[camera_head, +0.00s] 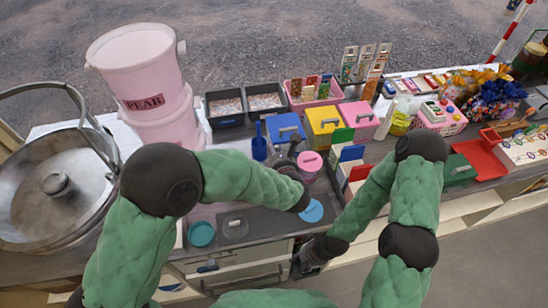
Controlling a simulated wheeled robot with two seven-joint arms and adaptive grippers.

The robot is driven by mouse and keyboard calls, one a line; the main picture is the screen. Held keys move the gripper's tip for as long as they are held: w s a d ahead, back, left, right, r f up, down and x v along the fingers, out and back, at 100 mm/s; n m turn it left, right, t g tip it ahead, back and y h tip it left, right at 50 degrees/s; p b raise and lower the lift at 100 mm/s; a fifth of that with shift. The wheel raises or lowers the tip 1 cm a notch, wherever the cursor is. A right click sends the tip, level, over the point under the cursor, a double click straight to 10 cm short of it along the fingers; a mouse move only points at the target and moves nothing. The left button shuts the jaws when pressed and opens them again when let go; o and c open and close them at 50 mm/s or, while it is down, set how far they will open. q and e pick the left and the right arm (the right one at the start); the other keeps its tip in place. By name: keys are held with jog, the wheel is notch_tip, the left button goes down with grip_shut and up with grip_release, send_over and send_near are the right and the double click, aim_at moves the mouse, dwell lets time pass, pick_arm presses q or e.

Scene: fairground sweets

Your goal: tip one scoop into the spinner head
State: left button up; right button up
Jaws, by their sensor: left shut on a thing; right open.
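The spinner head is a round knob (57,185) in the middle of a wide metal bowl (22,222) at the far left. A blue scoop-like piece (259,149) stands upright on the counter with its handle up. My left gripper (289,148) is just right of it, against a pink lidded tub (311,163). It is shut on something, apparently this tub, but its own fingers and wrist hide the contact. My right gripper (303,264) is open and low at the counter's front edge, apart from these things. No loaded scoop can be made out.
Pink buckets (138,68) stand between the bowl and black trays (225,107) of granules. Blue (286,128), yellow (323,122) and pink boxes (357,117) line the back. Red trays (482,160) are at right.

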aim_at(275, 146)
pick_arm(q)
jog(key=shift+f, duration=0.1)
jog(key=shift+f+b, duration=2.9)
jog(key=shift+f, duration=0.15)
jog(key=shift+r, duration=0.25)
notch_tip(275, 146, up, 10)
jog(key=p, duration=0.7)
jog(key=shift+r, duration=0.1)
